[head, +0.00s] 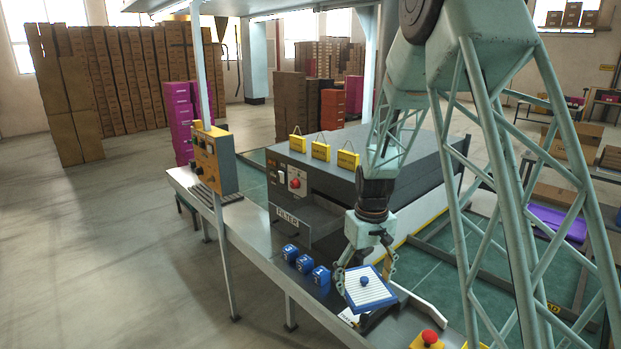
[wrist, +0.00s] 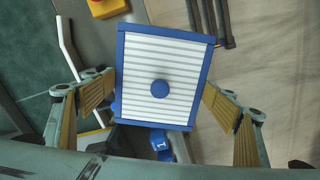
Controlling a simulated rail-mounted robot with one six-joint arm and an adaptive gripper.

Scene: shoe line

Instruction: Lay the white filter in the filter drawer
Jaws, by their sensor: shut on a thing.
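The white filter (head: 368,294) has a ribbed white face, a blue frame and a round blue knob. It also fills the middle of the wrist view (wrist: 140,65). My gripper (head: 367,266) is shut on the filter, with its yellow-padded fingers at two opposite sides of the frame in the wrist view. The filter is over the front bench, near a dark stand; I cannot tell whether it touches the stand. The filter drawer (head: 289,226), with a FILTER label on its front, is at the grey machine, left of my gripper. It appears pulled out; its inside is mostly hidden.
Blue numbered blocks (head: 305,263) stand on the bench between drawer and filter. A red button on a yellow box (head: 428,338) is at the right front. A yellow control box (head: 213,160) stands left of the drawer. Yellow tags (head: 320,151) sit on the machine (head: 400,150).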

